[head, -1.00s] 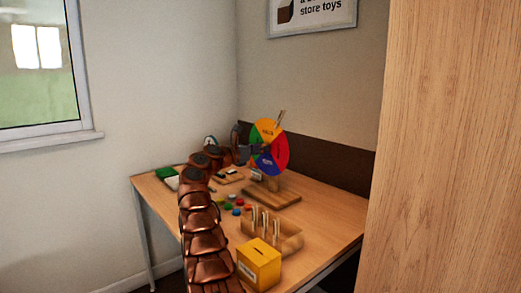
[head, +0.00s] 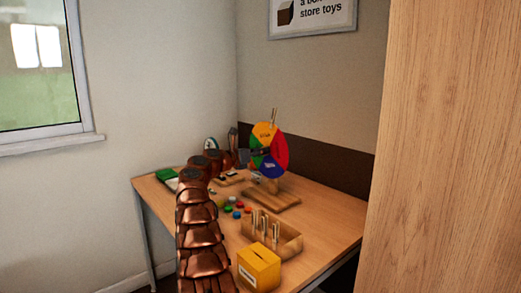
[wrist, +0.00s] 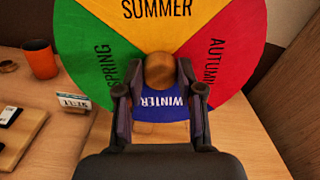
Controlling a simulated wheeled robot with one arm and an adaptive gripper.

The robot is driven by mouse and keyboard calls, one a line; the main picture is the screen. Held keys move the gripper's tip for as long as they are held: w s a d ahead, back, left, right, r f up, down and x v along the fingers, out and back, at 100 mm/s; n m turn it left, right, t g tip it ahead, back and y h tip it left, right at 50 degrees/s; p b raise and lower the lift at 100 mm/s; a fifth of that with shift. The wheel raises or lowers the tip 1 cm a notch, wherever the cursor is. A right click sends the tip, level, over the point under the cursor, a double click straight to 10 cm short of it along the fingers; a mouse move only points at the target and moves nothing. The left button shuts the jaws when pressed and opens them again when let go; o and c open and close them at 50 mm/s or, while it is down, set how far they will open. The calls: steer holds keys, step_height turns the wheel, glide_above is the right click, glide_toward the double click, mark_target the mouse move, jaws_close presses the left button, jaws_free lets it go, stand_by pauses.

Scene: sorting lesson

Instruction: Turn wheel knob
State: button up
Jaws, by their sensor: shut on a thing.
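The season wheel (head: 266,134) stands upright on a wooden base on the table. In the wrist view the wheel (wrist: 95,60) fills the top, with yellow SUMMER up, green SPRING left, red AUTUMN right and blue WINTER down. The round wooden knob (wrist: 159,67) is at its centre. My gripper (wrist: 160,84) has one finger on each side of the knob and is shut on it. In the head view my gripper (head: 259,153) reaches the wheel from the left and covers the knob.
An orange cup (wrist: 39,59) and a board with black and white pieces (wrist: 18,130) are left of the wheel. A wooden peg tray (head: 287,244), a yellow box (head: 259,267) and several small coloured pieces (head: 237,204) are on the table's near part.

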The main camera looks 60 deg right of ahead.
steer(key=shift+w+f+n+p, duration=0.1)
steer(key=shift+n+p, duration=3.6)
steer(key=shift+p, duration=0.75)
steer(key=shift+w+f+n+p, duration=0.1)
steer(key=shift+n+p, duration=3.6)
steer(key=shift+p, duration=0.7)
steer(key=o, duration=1.1)
steer(key=shift+o, duration=0.2)
steer(key=shift+a, duration=0.1)
